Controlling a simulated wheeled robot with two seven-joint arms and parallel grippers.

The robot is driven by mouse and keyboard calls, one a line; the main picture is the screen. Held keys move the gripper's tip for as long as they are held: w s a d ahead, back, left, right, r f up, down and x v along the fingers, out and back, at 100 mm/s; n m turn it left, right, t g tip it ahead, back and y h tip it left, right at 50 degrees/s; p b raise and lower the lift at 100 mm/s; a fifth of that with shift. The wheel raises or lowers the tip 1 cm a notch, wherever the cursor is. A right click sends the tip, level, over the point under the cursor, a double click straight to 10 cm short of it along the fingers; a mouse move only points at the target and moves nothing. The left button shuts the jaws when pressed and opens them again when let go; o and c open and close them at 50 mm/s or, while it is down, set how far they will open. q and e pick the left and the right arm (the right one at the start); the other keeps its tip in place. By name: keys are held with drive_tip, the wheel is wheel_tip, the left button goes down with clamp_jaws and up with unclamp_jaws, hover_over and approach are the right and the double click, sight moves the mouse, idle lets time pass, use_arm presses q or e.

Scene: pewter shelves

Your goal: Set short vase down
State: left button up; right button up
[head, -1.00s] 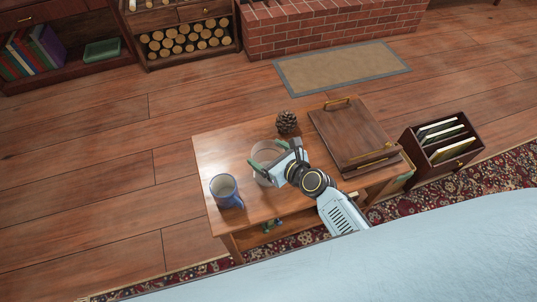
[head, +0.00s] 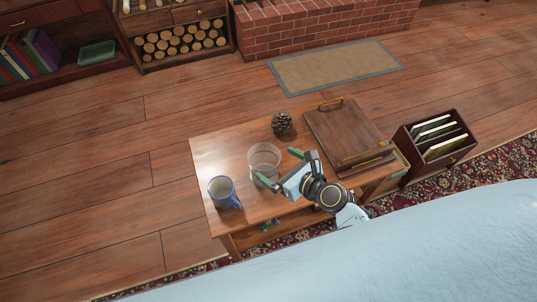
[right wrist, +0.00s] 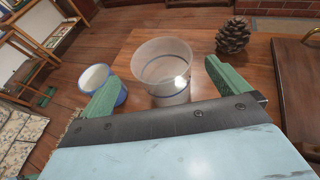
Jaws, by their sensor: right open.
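The short vase (head: 265,159) is a clear glass vessel standing upright on the small wooden table (head: 222,152). It also shows in the right wrist view (right wrist: 163,70), just beyond my fingertips. My right gripper (head: 280,167) is open, with its green fingers spread and pulled back on the near side of the vase. In the right wrist view the open fingers (right wrist: 160,84) hold nothing. My left gripper is not in view.
A blue mug (head: 223,192) stands left of the vase. A pinecone (head: 282,123) sits behind it, and a wooden tray (head: 338,130) with brass handles lies to the right. A file box (head: 437,144) stands on the floor at the right.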

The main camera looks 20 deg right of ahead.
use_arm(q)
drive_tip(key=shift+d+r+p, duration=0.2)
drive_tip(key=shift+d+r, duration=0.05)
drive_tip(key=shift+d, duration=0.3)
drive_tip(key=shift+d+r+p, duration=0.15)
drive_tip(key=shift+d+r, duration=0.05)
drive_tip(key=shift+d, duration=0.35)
use_arm(e)
drive_tip(key=v, duration=0.5)
drive_tip(key=shift+s, duration=0.1)
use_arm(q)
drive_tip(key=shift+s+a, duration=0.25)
